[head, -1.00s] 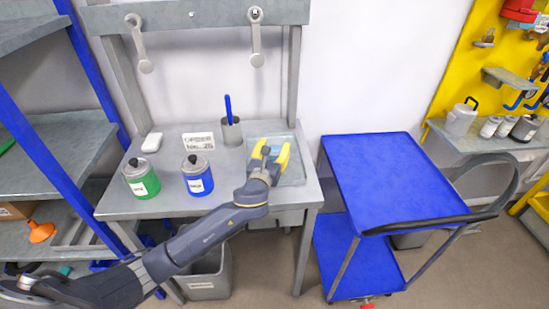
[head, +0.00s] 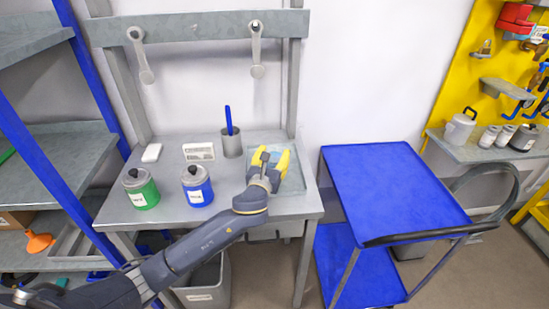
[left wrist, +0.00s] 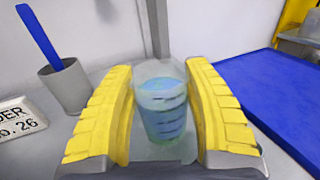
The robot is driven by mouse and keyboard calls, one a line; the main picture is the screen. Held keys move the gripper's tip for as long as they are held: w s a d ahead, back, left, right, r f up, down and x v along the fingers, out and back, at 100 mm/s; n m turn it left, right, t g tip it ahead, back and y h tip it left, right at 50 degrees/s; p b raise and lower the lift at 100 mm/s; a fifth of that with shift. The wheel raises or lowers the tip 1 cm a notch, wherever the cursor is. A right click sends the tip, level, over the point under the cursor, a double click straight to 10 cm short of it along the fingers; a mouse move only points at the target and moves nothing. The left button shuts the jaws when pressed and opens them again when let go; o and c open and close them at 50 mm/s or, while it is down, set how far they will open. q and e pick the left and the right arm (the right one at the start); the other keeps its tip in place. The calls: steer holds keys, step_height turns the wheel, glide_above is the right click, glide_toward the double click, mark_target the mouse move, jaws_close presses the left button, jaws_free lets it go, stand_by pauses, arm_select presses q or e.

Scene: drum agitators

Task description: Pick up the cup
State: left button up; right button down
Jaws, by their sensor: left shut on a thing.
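The cup (left wrist: 162,108) is clear, with dark level marks and pale blue contents, and looks upright in the left wrist view. My left gripper (left wrist: 165,115) has its yellow ribbed fingers on either side of the cup, shut on it. In the head view my left gripper (head: 270,160) is over the shallow grey-blue tray (head: 293,182) at the right of the workbench (head: 185,212). There the cup is mostly hidden by the fingers. I cannot tell whether its base touches the tray. My right gripper is not in view.
A grey holder (head: 232,146) with a blue stick (head: 228,120) stands left of the gripper. A label plate (head: 198,151), a green jar (head: 141,190) and a blue jar (head: 197,187) stand farther left. A blue cart (head: 385,185) with a clear top is on the right.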

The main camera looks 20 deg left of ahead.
arm_select(q)
steer(key=shift+r, duration=8.9)
steer(key=s+f, duration=1.3)
steer(key=f, duration=0.2)
steer(key=shift+s+f, duration=0.25)
steer(key=shift+f, duration=0.15)
